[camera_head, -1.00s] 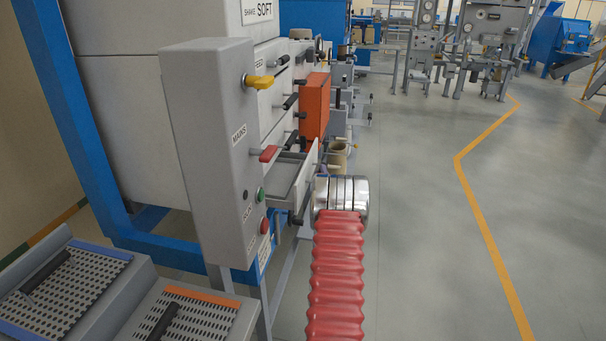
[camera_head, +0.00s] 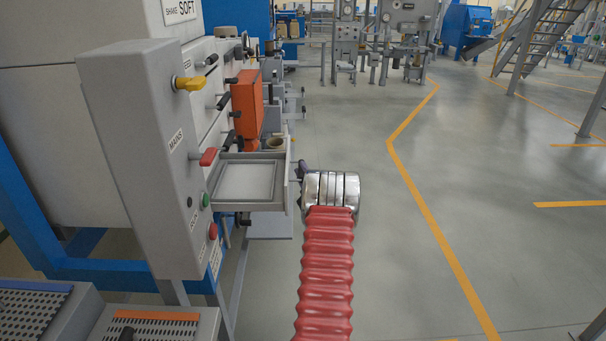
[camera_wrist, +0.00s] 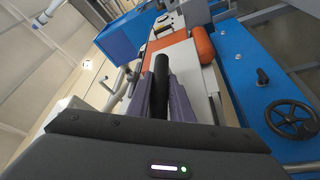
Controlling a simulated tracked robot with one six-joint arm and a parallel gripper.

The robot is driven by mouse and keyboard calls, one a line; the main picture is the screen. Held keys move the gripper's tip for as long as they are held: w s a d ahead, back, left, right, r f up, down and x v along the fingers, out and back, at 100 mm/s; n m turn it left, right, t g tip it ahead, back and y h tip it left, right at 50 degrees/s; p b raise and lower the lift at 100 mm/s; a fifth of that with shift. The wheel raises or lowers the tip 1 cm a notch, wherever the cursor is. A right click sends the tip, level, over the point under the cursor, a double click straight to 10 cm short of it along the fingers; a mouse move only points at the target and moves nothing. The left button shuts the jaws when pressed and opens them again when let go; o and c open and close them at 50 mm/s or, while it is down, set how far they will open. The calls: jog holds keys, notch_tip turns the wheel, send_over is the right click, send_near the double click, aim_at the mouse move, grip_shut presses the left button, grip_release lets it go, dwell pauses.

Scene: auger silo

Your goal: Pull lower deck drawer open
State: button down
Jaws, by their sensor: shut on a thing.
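The deck drawer (camera_head: 285,195) is a shallow grey tray with a pale inner floor, and it stands out from the machine's side in the head view. Its dark handle (camera_head: 302,166) is at the outer front, partly hidden by my arm's end. In the wrist view, the two purple fingers of my gripper (camera_wrist: 161,100) stand on either side of the black handle bar (camera_wrist: 161,72) and are shut on it. In the head view my gripper's fingers are mostly hidden behind my metal wrist and red sleeve.
A grey control box (camera_head: 150,150) with a yellow knob (camera_head: 188,83), a red lever (camera_head: 208,157) and push buttons stands left of the drawer. An orange box (camera_head: 247,103) is beyond it. Perforated trays (camera_head: 150,330) are at lower left. The floor to the right is clear.

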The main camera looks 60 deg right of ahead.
jog(key=shift+s+d+f, duration=0.1)
jog(key=shift+s+f, duration=0.3)
jog(key=c, duration=1.8)
grip_release()
jog(key=shift+o, duration=1.1)
jog(key=shift+w+r, duration=0.1)
jog(key=shift+r, duration=0.15)
jog(key=v, duration=1.3)
jog(key=shift+s+a+f, duration=0.2)
jog(key=shift+s+a, duration=0.05)
jog(key=shift+a, duration=0.05)
jog(key=shift+s, duration=0.1)
